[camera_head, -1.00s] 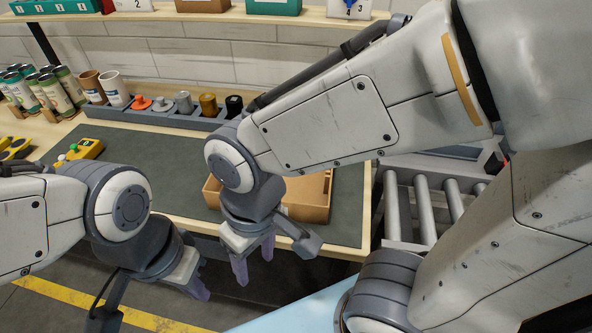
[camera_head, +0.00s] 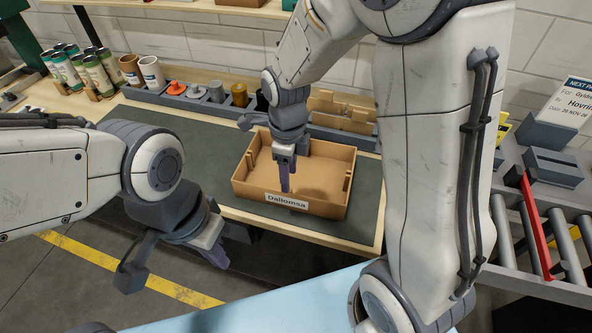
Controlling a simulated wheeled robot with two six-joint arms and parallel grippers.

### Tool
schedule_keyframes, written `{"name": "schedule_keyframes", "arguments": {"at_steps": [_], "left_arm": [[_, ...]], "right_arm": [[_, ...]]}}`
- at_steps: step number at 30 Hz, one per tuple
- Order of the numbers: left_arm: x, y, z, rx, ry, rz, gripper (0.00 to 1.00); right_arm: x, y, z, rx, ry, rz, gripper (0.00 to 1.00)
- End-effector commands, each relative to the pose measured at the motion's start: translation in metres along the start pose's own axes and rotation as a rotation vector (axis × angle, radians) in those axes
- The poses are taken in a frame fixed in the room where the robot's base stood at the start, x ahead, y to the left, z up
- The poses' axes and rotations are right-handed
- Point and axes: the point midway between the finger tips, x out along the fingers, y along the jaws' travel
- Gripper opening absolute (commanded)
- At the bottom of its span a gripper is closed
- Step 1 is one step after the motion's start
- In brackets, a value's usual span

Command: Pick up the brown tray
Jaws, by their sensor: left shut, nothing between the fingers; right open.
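The brown tray (camera_head: 328,204) is an open, shallow box on the dark mat, with a white label reading "Dallomsa" on its front wall. My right gripper (camera_head: 286,184) is open and points down over the tray, its fingers close to the inside of the front wall. I cannot tell whether they touch it. My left gripper (camera_head: 217,257) is shut and empty, in front of the table's edge, to the left of and nearer than the tray. My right gripper hides part of the tray's inside and back wall.
A grey holder with cups and small parts (camera_head: 188,100) runs behind the mat (camera_head: 207,144). Several cans (camera_head: 97,72) stand at the back left. A roller conveyor (camera_head: 562,245) with a red bar (camera_head: 535,228) lies to the right. The mat left of the tray is clear.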

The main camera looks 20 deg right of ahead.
Motion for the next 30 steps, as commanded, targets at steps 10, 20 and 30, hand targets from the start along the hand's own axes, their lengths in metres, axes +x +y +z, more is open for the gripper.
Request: {"name": "schedule_keyframes", "arguments": {"at_steps": [10, 20, 30], "left_arm": [[-0.001, 0.000, 0.000, 0.000, 0.000, 0.000, 0.00], [-0.009, 0.001, -0.001, 0.000, 0.000, 0.000, 0.00], [-0.010, 0.001, -0.001, 0.000, 0.000, 0.000, 0.00]], "right_arm": [[0.044, 0.001, 0.000, 0.001, 0.003, 0.003, 0.56], [0.083, 0.003, 0.005, 0.000, 0.005, 0.005, 0.56], [0.097, 0.002, 0.005, 0.001, 0.001, 0.000, 0.56]]}}
